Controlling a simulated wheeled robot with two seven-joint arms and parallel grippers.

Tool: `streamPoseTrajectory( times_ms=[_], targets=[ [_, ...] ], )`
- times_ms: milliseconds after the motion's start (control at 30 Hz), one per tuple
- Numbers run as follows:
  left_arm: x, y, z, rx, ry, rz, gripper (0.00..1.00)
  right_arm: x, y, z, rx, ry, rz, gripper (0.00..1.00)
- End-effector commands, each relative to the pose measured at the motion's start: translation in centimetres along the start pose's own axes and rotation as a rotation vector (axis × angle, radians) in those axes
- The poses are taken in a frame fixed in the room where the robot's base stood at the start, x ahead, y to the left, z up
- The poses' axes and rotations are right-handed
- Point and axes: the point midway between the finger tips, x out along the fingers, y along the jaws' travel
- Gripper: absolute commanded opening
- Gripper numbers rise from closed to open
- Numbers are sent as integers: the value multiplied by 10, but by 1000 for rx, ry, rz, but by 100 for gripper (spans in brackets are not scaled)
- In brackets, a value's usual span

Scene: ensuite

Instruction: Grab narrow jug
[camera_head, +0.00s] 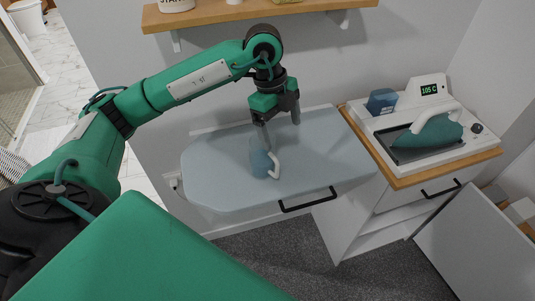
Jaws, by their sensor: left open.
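The narrow jug (261,163) is a small blue vessel with a pale, clear-looking upper part and a white handle on its right side. It stands on the light blue ironing board (215,170), near the middle. My left gripper (279,131) is open above the board and points down. Its left finger overlaps the top of the jug in this view, and its right finger is to the right of the jug. I cannot tell whether a finger touches the jug. My right gripper is not in view.
A white iron station with a teal iron (428,137) stands on a wooden-topped cabinet (413,177) at the right. A wooden shelf (235,12) is on the wall behind my left arm. The board is otherwise clear. A black handle (308,200) is at its front edge.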

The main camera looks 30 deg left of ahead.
Motion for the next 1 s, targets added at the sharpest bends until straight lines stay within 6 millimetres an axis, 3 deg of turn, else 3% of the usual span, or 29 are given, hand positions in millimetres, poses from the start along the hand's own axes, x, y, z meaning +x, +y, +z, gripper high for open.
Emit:
streamPoseTrajectory(
  times_ms=[100, 267, 700, 1000],
  targets=[
    [-21, 1, 35, -119, -156, 7, 88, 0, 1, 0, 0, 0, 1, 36],
    [-29, 4, 54, -193, -243, 10, 88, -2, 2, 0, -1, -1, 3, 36],
    [41, 8, 73, -198, -247, 15, 88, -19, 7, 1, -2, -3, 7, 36],
    [62, 9, 75, -196, -247, 15, 88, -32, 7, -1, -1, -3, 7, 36]
  ],
)
